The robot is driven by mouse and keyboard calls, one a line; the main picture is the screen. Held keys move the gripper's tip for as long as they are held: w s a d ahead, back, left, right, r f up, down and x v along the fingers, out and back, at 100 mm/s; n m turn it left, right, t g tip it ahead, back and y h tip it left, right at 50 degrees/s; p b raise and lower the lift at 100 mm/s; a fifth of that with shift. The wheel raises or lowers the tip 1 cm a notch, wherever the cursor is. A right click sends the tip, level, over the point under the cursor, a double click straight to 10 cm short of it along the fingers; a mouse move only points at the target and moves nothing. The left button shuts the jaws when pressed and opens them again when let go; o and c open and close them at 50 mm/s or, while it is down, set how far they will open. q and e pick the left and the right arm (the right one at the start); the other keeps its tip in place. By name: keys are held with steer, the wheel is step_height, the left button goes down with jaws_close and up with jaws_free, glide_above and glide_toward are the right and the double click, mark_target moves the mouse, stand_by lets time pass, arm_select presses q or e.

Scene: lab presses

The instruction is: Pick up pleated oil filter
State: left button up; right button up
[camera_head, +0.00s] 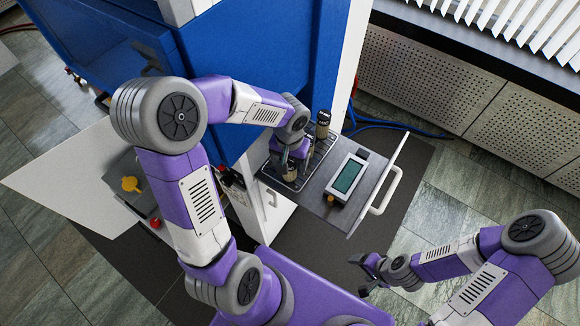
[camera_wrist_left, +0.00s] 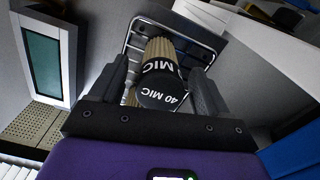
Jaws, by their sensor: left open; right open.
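A pleated oil filter with tan pleats and a black end cap marked "40 MIC" (camera_wrist_left: 162,84) shows in the left wrist view, above a wire rack. My left gripper (camera_wrist_left: 157,78) is open, with one dark finger on each side of the filter; I cannot tell whether they touch it. In the head view my left gripper (camera_head: 289,170) is low over the rack (camera_head: 318,151) and mostly hides the filter there. A second dark cylinder (camera_head: 322,124) stands at the rack's far end. My right gripper (camera_head: 367,272) is open and empty, away from the shelf.
A white handle (camera_head: 385,192) edges the shelf. The blue machine (camera_head: 228,65) rises behind my left arm.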

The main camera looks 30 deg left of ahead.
arm_select(q)
steer(key=shift+s+f, duration=0.15)
steer(key=shift+f, duration=0.2)
steer(key=c, duration=1.1)
